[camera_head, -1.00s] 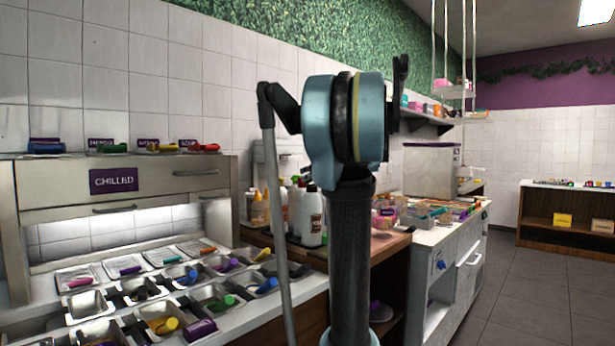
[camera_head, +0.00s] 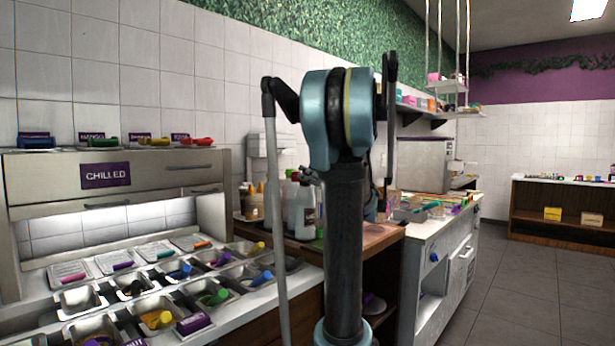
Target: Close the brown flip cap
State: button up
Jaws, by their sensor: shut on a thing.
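A white bottle with a dark label (camera_head: 304,212) stands at the back of the wooden counter, just left of my arm's column. Its dark top (camera_head: 309,177) is partly hidden by my arm; it may be the brown flip cap, but it is too small to tell whether it is open or shut. My arm stands upright in the middle of the view, in front of the counter. My gripper does not show; the end of the arm is hidden behind the column or out of view.
Squeeze bottles (camera_head: 250,202) stand left of the white bottle. The chilled topping station (camera_head: 120,190) with several metal pans and scoops fills the left. A white cabinet (camera_head: 430,265) with trays on top stands right. Grey floor (camera_head: 520,275) is clear at the right.

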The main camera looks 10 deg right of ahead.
jog(key=shift+f, duration=0.1)
dwell(0.3)
jog(key=o, duration=1.1)
jog(key=shift+c, duration=0.2)
jog(key=v, duration=1.2)
jog(key=shift+c, duration=0.5)
